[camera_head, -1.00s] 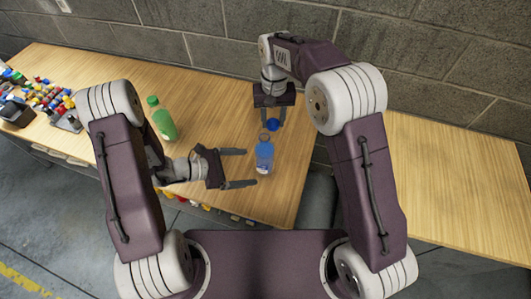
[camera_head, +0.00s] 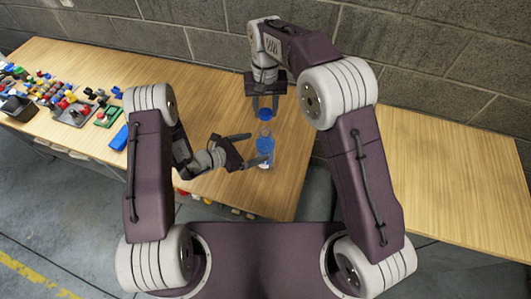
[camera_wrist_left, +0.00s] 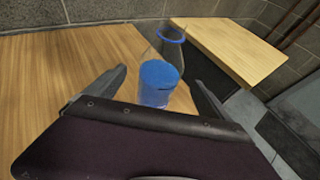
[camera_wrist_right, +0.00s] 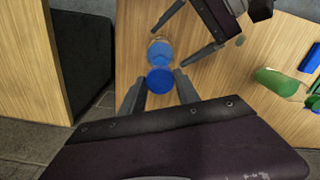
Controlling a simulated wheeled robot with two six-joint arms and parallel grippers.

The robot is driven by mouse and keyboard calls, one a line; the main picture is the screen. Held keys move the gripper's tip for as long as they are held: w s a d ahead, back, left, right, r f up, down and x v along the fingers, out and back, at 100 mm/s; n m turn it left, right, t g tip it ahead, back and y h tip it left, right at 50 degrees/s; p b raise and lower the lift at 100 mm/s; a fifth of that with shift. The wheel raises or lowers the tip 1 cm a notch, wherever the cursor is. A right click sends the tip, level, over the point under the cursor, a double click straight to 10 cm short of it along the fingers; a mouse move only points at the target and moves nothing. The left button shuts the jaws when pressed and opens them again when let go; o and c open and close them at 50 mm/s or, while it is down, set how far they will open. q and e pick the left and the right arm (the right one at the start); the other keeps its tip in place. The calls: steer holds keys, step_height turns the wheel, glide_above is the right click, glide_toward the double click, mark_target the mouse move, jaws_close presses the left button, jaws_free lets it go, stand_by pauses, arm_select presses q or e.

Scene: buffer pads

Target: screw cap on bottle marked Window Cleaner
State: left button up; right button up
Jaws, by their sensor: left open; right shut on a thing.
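A clear bottle with blue liquid (camera_head: 265,148) stands upright near the front edge of the wooden table, its neck uncapped; any label text is too small to read. My left gripper (camera_head: 256,150) is open with its fingers on either side of the bottle, which also shows between them in the left wrist view (camera_wrist_left: 158,80). I cannot tell whether they touch it. My right gripper (camera_head: 265,110) is shut on a blue cap (camera_head: 265,114), held just behind and above the bottle. In the right wrist view the cap (camera_wrist_right: 160,80) is between the fingertips, beside the bottle (camera_wrist_right: 160,52).
A green bottle (camera_wrist_right: 275,80) stands elsewhere on the table. Trays with colourful small parts (camera_head: 72,112) and a blue object (camera_head: 119,138) are on the left. A second wooden table (camera_head: 440,170) is on the right, past a gap. A block wall is behind.

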arm_select(q)
steer(key=shift+x, duration=2.45)
jaws_close()
arm_select(e)
glide_above(265, 130)
steer(key=shift+f, duration=2.5)
steer(key=shift+f, duration=0.9)
steer(key=shift+f, duration=0.55)
